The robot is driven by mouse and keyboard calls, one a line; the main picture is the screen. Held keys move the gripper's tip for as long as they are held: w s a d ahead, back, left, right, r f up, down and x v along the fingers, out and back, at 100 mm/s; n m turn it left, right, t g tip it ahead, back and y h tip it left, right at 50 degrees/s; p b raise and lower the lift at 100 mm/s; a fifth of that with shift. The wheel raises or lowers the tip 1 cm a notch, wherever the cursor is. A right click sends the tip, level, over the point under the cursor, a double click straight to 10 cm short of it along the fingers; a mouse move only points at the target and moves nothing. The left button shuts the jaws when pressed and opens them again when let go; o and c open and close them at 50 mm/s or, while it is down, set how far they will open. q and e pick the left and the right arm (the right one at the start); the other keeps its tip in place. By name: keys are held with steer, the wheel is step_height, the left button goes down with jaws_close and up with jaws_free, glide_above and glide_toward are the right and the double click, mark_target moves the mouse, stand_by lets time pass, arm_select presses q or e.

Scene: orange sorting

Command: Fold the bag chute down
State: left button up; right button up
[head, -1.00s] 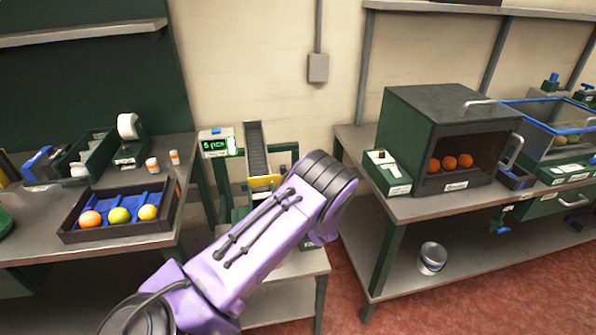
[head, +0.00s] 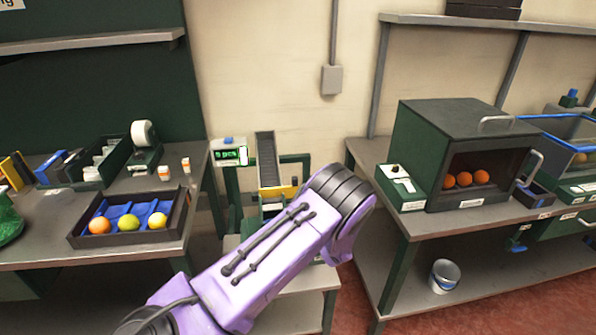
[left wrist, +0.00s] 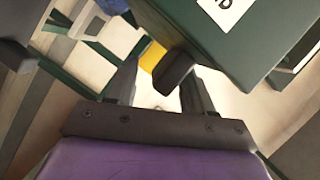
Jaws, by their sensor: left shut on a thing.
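A dark sloped chute (head: 267,160) with a yellow front edge (head: 279,193) stands on a green frame between the two benches. My purple left arm reaches across in front of it, and its hand is hidden from the head view. In the left wrist view, my left gripper (left wrist: 160,88) has its fingers on either side of a dark stub (left wrist: 173,72), shut on it. A yellow part (left wrist: 152,56) and a green box with a white label (left wrist: 225,35) are just beyond. Which part of the chute the stub belongs to is unclear. My right gripper is out of view.
A green counter display (head: 229,153) stands left of the chute. A tray (head: 160,233) with three fruits lies on the left bench. A dark box with oranges (head: 465,120) stands on the right bench, with a bucket (head: 444,276) below. A low shelf lies under my arm.

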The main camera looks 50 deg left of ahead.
arm_select(q)
steer(key=b+v, duration=0.1)
steer(key=v, duration=0.8)
steer(key=shift+w+d+r, duration=0.1)
steer(key=shift+d, duration=0.05)
